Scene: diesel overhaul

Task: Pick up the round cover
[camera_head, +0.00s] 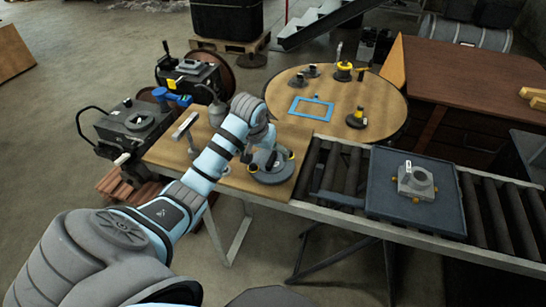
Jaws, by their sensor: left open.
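The round cover appears to be the dark grey disc (272,178) on the near wooden table (225,178), close to the table's right end. My left arm reaches in from the lower left. My left gripper (270,163) is open and points down right over the disc, hiding its middle. Small yellow parts show on both sides of the gripper. I cannot tell whether the fingers touch the disc. My right gripper is not in view.
A roller conveyor (482,212) runs right from the table and carries a dark tray (382,203) with a grey metal part (416,182). Behind stands a round table (385,98) with a blue frame (311,108) and several small parts. Machines (135,122) stand at left.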

